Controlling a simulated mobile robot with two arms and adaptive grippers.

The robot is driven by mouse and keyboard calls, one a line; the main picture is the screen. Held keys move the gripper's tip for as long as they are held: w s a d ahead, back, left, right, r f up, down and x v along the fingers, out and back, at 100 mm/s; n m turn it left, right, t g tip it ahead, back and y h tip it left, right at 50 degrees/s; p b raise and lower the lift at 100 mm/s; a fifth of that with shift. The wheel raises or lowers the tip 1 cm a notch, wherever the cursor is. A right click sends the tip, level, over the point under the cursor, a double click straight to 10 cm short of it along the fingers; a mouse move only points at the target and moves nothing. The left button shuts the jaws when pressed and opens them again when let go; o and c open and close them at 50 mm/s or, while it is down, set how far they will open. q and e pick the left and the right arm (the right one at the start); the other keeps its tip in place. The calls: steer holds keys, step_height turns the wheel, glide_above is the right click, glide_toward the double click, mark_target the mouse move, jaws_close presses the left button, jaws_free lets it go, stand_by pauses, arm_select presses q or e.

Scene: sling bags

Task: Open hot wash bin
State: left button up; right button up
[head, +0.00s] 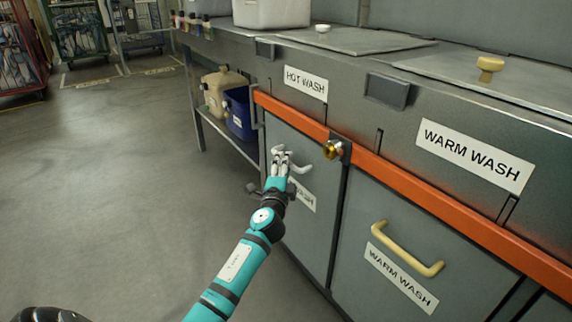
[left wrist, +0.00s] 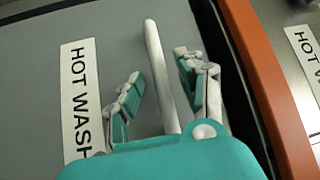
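The hot wash bin (head: 305,228) is a grey front panel under the counter, with a white label partly hidden by my gripper. Its white bar handle (head: 304,169) is near the top of the panel. In the left wrist view the handle (left wrist: 158,70) runs between my fingers, beside the HOT WASH label (left wrist: 79,100). My left gripper (head: 281,158) is at the handle, with its fingers spread on either side. The left wrist view shows the open fingers (left wrist: 163,92) apart from the bar. The bin front looks flush with its neighbour. My right gripper is not in view.
An orange rail (head: 400,182) with a brass knob (head: 333,149) runs above the bins. The warm wash bin (head: 372,285) with a yellow handle (head: 405,250) is at right. A blue container (head: 238,113) stands on a low shelf at left. The floor (head: 120,190) at left is clear.

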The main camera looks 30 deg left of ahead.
arm_select(q)
steer(key=shift+x, duration=1.05)
jaws_close()
steer(key=shift+f, duration=0.1)
